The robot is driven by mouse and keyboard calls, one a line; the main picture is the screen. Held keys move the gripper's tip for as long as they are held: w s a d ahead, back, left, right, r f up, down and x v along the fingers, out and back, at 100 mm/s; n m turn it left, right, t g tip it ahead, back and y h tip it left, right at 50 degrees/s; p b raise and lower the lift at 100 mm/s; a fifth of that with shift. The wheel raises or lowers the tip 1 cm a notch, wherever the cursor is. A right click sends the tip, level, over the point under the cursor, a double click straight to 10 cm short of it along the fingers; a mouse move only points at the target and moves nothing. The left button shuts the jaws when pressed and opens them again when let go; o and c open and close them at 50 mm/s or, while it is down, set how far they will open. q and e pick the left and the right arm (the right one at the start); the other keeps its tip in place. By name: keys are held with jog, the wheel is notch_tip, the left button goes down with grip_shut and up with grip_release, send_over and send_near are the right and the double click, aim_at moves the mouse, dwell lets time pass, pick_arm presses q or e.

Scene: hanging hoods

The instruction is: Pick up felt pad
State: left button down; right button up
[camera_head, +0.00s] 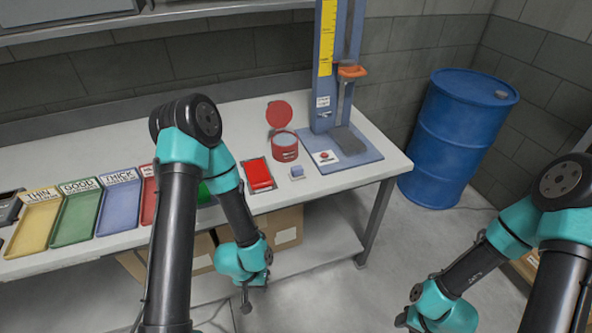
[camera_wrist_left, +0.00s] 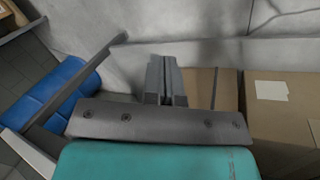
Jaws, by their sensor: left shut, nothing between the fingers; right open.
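I cannot tell for sure which thing is the felt pad.
A red round tin (camera_head: 285,151) with its lid up stands beside the blue measuring stand (camera_head: 326,90). Labelled trays (camera_head: 77,216) line the bench's left. A blue drum (camera_head: 456,135) stands at right. Cardboard boxes (camera_head: 287,228) sit under the bench (camera_head: 395,160).

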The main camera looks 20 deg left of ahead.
pick_arm(q)
jog(key=c, duration=1.9)
grip_release()
jog(key=o, duration=1.1)
jog(key=shift+o, duration=0.2)
